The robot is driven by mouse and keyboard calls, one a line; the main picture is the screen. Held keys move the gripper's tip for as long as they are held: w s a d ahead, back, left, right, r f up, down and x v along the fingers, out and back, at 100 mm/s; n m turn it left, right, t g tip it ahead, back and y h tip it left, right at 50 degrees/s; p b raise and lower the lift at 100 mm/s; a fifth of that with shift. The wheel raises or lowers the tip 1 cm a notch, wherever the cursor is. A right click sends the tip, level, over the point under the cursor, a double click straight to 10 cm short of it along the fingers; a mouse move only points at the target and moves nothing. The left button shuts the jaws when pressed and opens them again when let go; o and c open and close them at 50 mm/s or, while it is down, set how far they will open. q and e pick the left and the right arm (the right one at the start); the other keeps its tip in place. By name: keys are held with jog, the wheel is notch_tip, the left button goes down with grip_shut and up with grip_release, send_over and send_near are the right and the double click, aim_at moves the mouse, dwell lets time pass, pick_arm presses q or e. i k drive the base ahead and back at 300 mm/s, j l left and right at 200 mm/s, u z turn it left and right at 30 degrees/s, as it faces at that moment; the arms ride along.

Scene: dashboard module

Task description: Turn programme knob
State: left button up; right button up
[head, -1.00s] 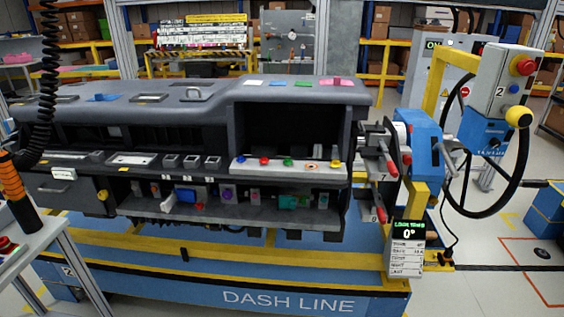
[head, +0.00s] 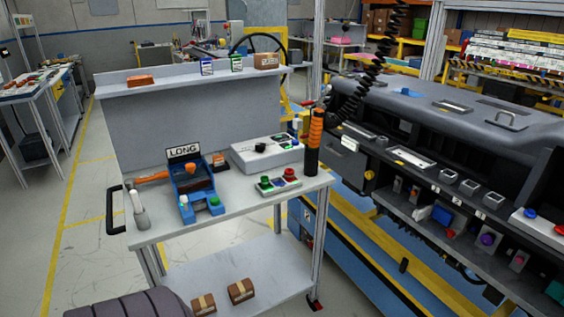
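A light grey box (head: 266,154) stands on the top of a grey cart, toward its back right. A small black knob (head: 260,147) sits on the box's upper face. It looks like the programme knob, but no label is readable and its setting is too small to tell. A second dark part and a green mark show at the box's right end. Neither of my grippers is in view, so nothing of mine is seen touching the box or the knob.
The cart top (head: 240,205) also holds a blue fixture (head: 186,200) marked LONG and a button box (head: 278,183). An orange-black tool (head: 315,135) hangs by a coiled cable at the cart's right edge. The dashboard module (head: 450,130) stands right. Floor left is clear.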

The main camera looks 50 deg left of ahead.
aim_at(259, 147)
jog(key=u, duration=2.1)
